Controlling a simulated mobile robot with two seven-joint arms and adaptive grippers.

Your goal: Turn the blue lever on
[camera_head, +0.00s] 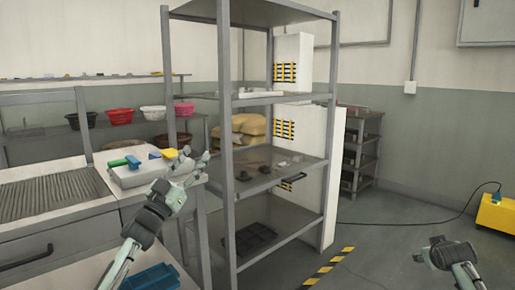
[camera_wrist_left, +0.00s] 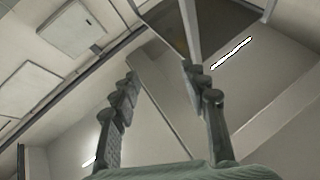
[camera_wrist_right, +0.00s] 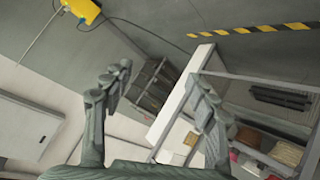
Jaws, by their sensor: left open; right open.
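A pale box (camera_head: 140,174) on the counter at the left carries coloured levers. A blue lever (camera_head: 133,162) sits on its top between a green lever (camera_head: 117,163) and a yellow one (camera_head: 169,153); a small blue part shows near the yellow one. My left gripper (camera_head: 196,156) is open and empty, just right of the box and apart from the blue lever; its fingers also show in the left wrist view (camera_wrist_left: 165,88). My right gripper (camera_head: 428,248) is open and empty at the lower right, far from the box; it also shows in the right wrist view (camera_wrist_right: 160,78). Neither wrist view shows the blue lever.
A tall grey metal shelf (camera_head: 227,145) stands right of the counter, close to my left gripper. A blue crate (camera_head: 152,278) is at the bottom left. Coloured bowls (camera_head: 121,116) stand behind the counter. A yellow box (camera_head: 497,214) with a cable is on the floor at right.

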